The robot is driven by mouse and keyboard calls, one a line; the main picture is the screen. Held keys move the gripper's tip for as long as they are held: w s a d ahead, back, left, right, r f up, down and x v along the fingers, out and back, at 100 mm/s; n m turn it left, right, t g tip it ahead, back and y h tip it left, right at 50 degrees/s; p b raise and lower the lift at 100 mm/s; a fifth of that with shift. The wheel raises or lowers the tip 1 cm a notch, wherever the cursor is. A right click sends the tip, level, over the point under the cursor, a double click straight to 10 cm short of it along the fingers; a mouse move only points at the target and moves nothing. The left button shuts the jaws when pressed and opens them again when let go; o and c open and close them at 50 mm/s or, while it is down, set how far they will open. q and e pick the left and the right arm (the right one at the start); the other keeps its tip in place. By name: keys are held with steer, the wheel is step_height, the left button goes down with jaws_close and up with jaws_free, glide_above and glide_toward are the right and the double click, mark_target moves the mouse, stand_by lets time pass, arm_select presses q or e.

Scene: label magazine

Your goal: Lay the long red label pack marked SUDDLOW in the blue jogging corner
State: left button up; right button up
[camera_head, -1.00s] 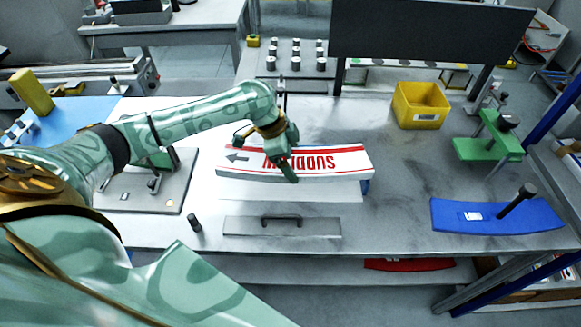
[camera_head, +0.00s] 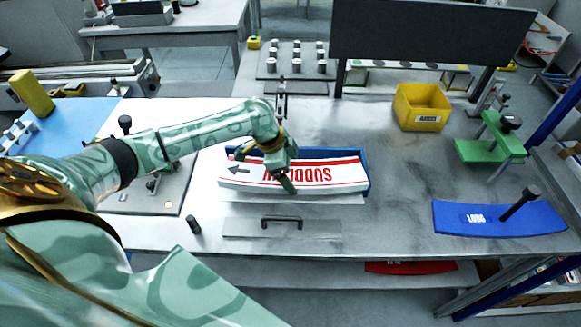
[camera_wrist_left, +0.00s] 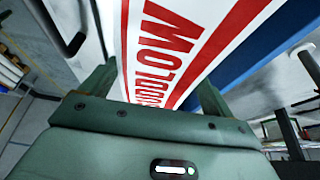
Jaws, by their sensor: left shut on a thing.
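The long SUDDLOW pack (camera_head: 330,177) is white with red bands and red lettering, which reads upside down in the head view. My left gripper (camera_head: 265,168) is shut across its width, left of its middle. In the wrist view the pack (camera_wrist_left: 154,45) runs between the two fingers (camera_wrist_left: 152,92). The blue jogging corner (camera_head: 346,153) shows as a wall behind the pack and at its right end. The pack lies over or inside it; its floor is hidden, and I cannot tell whether the pack rests on it. My right gripper is not in view.
A metal plate with a black handle (camera_head: 320,229) lies in front. A small black post (camera_head: 193,226) stands left of it. A yellow bin (camera_head: 421,105), a green clamp (camera_head: 488,147) and a blue curved plate with a black post (camera_head: 460,217) are at right. The bench between is clear.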

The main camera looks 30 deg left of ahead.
arm_select(q)
steer(key=o, duration=1.3)
steer(key=shift+o, duration=0.2)
steer(key=shift+r, duration=0.25)
steer(key=p+v, duration=0.2)
steer(key=v, duration=1)
steer(key=shift+r+p, duration=0.3)
steer(key=shift+r, duration=0.1)
